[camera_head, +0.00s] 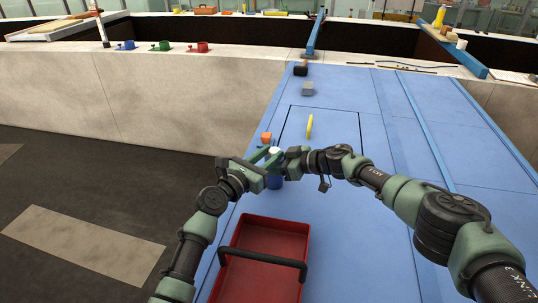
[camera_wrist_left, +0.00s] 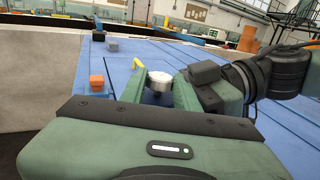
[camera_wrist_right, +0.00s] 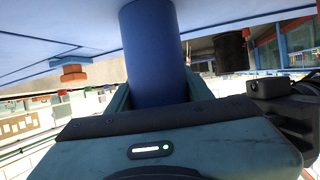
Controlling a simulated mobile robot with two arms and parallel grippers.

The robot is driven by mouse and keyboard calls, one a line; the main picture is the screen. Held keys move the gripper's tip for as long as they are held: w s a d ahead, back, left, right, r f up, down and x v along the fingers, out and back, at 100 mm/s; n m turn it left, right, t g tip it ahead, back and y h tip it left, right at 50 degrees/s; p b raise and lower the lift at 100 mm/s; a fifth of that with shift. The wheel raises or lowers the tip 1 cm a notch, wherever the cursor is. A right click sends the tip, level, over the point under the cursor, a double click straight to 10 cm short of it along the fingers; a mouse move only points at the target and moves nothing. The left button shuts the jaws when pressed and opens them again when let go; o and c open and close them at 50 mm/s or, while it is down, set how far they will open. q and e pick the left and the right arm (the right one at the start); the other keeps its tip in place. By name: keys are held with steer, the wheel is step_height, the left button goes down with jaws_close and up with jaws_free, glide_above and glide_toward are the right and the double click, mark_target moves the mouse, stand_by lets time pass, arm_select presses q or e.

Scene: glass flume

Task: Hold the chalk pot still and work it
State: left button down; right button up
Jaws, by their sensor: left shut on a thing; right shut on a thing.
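The chalk pot is a blue upright cylinder (camera_head: 275,183) with a pale lid (camera_head: 274,150), on the blue deck near its left edge. My left gripper (camera_head: 268,158) is shut on the pot from the left; in the left wrist view its fingers flank the silvery lid (camera_wrist_left: 159,78), with a little blue below. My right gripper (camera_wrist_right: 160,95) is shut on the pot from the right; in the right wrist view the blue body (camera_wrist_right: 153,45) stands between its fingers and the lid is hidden. Whether the left fingers grip lid or body is unclear.
A red tray (camera_head: 262,262) with a dark handle lies close in front of the pot. Blue, green and red cups (camera_head: 203,47) stand on the far wall.

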arm_select(q)
steer(key=shift+f, duration=0.3)
steer(key=c, duration=1)
jaws_free()
steer(key=shift+c, duration=0.2)
steer(key=shift+r, duration=0.1)
steer(key=shift+s, duration=0.1)
steer(key=v, duration=1.1)
steer(key=shift+s+a, duration=0.25)
steer(key=shift+s, duration=0.1)
steer(key=shift+r, duration=0.15)
steer(key=shift+c, duration=0.2)
